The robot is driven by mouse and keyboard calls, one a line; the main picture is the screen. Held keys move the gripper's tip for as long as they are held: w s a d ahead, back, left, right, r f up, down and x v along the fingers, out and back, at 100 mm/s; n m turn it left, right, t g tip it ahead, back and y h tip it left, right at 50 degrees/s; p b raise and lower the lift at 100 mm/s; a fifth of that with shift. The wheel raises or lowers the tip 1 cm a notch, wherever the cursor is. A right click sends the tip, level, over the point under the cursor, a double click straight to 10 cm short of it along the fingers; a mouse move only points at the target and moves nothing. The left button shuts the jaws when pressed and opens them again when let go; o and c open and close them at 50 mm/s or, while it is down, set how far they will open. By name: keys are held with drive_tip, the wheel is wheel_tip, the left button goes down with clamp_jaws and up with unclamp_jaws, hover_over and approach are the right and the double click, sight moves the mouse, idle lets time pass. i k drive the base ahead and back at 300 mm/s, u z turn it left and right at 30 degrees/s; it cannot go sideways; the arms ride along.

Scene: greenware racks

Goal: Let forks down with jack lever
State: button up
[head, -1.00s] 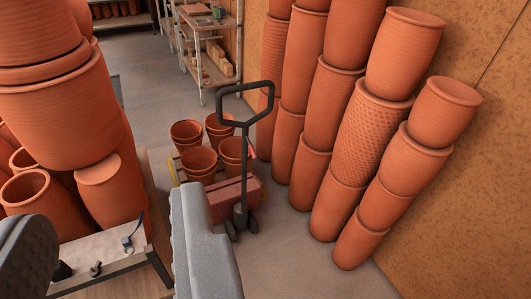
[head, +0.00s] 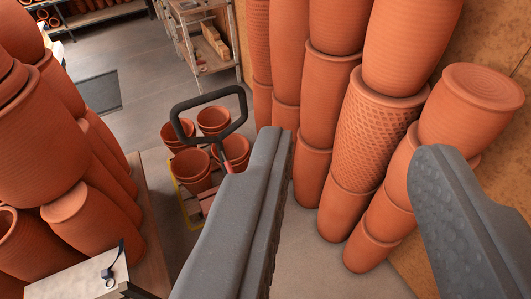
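The pallet jack's dark looped handle (head: 237,113) stands left of centre. A small red piece (head: 227,163) shows at the lower corner of the loop; I cannot tell for sure that it is the jack lever. My gripper (head: 352,152) is open and empty, its two grey fingers wide apart. The left finger is in front of the lower part of the jack and hides the handle's shaft and base. The handle loop is beyond and left of that fingertip, not between the fingers. The forks are hidden under the load.
Several terracotta pots (head: 193,168) stand on the jack's yellow-edged pallet (head: 186,205). Tall pot stacks line the right wall (head: 375,125) and the left side (head: 95,205). A metal shelf (head: 205,45) stands behind. Bare floor (head: 310,260) shows between the fingers.

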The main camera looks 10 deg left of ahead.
sight(228, 164)
drive_tip(key=u, duration=0.15)
drive_tip(key=i, duration=0.9)
drive_tip(key=u, duration=0.5)
